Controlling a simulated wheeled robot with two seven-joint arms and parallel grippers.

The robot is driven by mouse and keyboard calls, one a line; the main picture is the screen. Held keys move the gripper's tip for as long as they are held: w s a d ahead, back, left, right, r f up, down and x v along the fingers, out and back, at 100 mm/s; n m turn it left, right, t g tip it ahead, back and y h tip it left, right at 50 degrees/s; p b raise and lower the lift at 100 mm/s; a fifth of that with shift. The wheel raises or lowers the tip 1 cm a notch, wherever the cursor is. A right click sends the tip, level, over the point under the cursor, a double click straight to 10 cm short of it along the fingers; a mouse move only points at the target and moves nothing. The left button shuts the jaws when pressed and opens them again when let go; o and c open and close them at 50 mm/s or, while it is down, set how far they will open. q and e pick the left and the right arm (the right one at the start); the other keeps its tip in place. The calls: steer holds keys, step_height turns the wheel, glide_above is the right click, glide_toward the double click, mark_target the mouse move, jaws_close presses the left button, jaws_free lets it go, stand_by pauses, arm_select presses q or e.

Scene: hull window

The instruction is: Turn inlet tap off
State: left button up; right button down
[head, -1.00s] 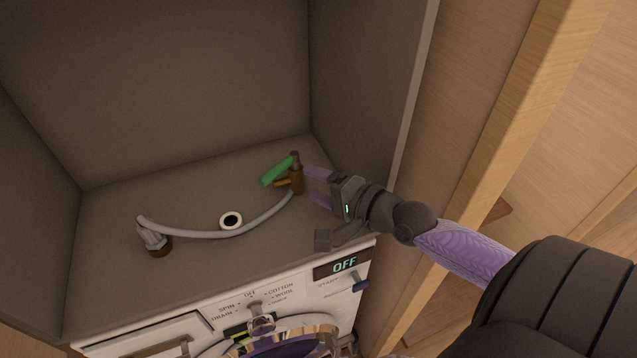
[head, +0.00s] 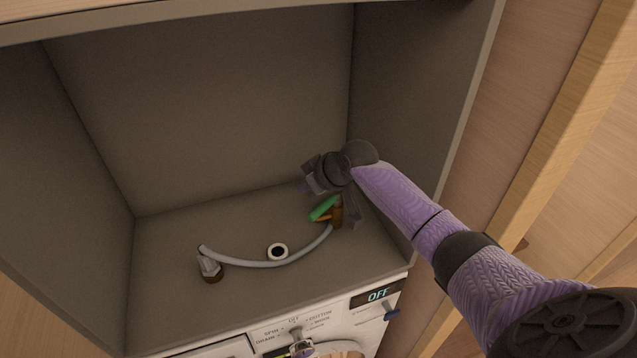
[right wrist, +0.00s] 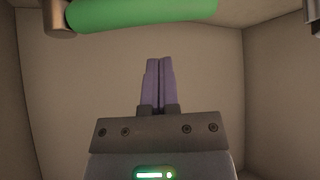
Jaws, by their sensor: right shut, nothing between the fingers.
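The inlet tap has a brown brass body (head: 336,216) and a green lever handle (head: 322,208). It stands at the back right of the surface above the washing machine, with a grey hose (head: 290,261) running from it to the left. In the right wrist view the green handle (right wrist: 140,14) crosses the top of the picture. My right gripper (head: 306,187) is above and behind the tap in the head view. Its purple fingers (right wrist: 159,84) are shut together and empty, apart from the handle. My left gripper is not in view.
The hose's other end has a grey and brown fitting (head: 210,268) at the left. Alcove walls close in at the back and right.

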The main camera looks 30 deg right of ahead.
mark_target(326, 208)
arm_select(q)
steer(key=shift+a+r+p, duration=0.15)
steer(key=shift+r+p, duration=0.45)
steer(key=shift+p, duration=0.2)
arm_select(e)
steer(key=shift+s+d+f, duration=0.25)
steer(key=shift+s+f, duration=0.35)
steer(key=shift+s, duration=0.05)
steer(key=shift+s+d+f, duration=0.2)
steer(key=shift+s+f, duration=0.35)
steer(key=shift+s, duration=0.05)
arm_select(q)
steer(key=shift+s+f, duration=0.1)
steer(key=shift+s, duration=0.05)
arm_select(e)
steer(key=shift+s, duration=0.15)
